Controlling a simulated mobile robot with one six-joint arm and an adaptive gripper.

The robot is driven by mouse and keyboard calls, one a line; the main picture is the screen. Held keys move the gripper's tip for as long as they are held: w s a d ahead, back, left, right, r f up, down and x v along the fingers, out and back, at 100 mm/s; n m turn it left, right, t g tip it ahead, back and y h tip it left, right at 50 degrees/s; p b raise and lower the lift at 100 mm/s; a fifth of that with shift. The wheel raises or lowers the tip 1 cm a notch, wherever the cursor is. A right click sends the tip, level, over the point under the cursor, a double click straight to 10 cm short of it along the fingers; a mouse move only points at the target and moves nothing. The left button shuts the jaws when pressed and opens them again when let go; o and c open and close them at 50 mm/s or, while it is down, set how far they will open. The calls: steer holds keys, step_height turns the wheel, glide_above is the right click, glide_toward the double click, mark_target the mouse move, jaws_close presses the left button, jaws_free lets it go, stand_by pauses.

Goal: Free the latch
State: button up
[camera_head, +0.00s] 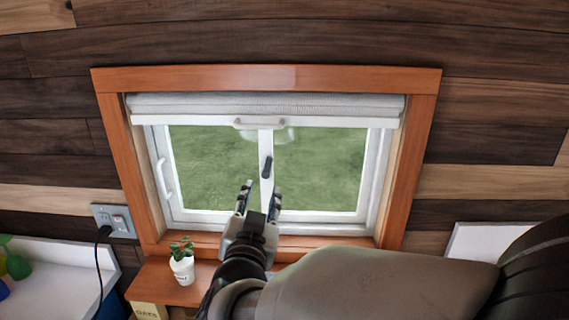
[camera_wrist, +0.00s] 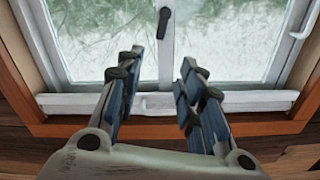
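The latch (camera_head: 267,166) is a small black handle on the white middle post of the window (camera_head: 320,170). It stands nearly upright, tilted slightly. In the wrist view the latch (camera_wrist: 163,22) is at the top centre, beyond my fingertips. My gripper (camera_head: 262,188) is in front of the lower part of the window, below the latch. Its fingers are spread apart with nothing between them, and it does not appear to touch the latch. In the wrist view my gripper (camera_wrist: 160,65) also shows two separated fingers on either side of the post.
An orange-brown wooden frame (camera_head: 420,140) surrounds the window. A rolled blind (camera_head: 330,105) hangs at its top. A white handle (camera_head: 164,178) is on the left sash. A potted plant (camera_head: 182,268) stands on the shelf (camera_head: 160,285) left of my arm. An outlet (camera_head: 114,220) holds a black plug.

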mark_target(269, 161)
steer(key=w, duration=0.5)
steer(key=w+b, duration=0.1)
steer(key=w, duration=1)
steer(key=shift+d+b, duration=0.35)
steer(key=shift+c, duration=0.5)
jaws_close()
